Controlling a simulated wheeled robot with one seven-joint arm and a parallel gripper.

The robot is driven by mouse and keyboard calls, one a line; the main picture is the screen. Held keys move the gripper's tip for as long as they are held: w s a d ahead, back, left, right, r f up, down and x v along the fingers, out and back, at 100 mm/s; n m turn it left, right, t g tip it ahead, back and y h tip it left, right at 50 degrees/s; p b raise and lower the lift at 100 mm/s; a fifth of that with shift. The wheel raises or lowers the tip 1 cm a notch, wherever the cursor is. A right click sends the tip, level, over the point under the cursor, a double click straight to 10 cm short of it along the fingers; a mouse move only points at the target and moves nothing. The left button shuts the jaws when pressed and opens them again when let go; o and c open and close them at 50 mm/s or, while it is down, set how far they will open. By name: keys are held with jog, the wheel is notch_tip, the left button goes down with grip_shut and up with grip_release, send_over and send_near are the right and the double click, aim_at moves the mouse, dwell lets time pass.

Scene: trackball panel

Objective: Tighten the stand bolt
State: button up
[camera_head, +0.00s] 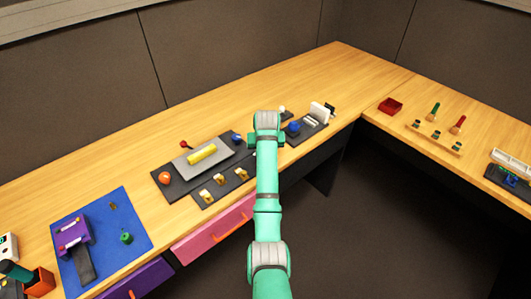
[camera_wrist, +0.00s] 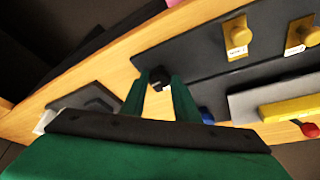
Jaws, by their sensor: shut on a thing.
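A small black bolt head (camera_wrist: 160,74) with a pale mark on it sits at the end of the dark panel (camera_wrist: 205,62) in the wrist view. My gripper (camera_wrist: 159,82) has its two green fingers on either side of the bolt head and is shut on it. The bolt appears to be still in the panel; its shank is hidden. In the head view my teal arm reaches over the bench to the right end of the panel (camera_head: 176,185), and its wrist hides the fingers and the bolt.
Another dark panel with a blue ball (camera_head: 293,127) lies to the right. Bare wood (camera_head: 300,80) is free behind.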

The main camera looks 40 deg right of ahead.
jog(key=m, duration=0.2)
jog(key=m+g+h, duration=0.1)
jog(key=m, duration=0.2)
jog(key=shift+w+a+m+g+h, duration=0.2)
jog(key=shift+m+g+h, duration=0.1)
jog(key=m, duration=0.1)
jog(key=m+g, duration=0.1)
jog(key=m, duration=0.1)
jog(key=m+g, duration=0.1)
jog(key=shift+w+m+h, duration=0.25)
jog(key=shift+m+h, duration=0.05)
jog(key=shift+m, duration=0.1)
jog(key=o, duration=1)
jog(key=shift+o, duration=0.3)
jog(key=shift+a, duration=0.1)
jog(key=shift+s+r, duration=0.1)
jog(key=v, duration=1)
jog(key=shift+r, duration=0.35)
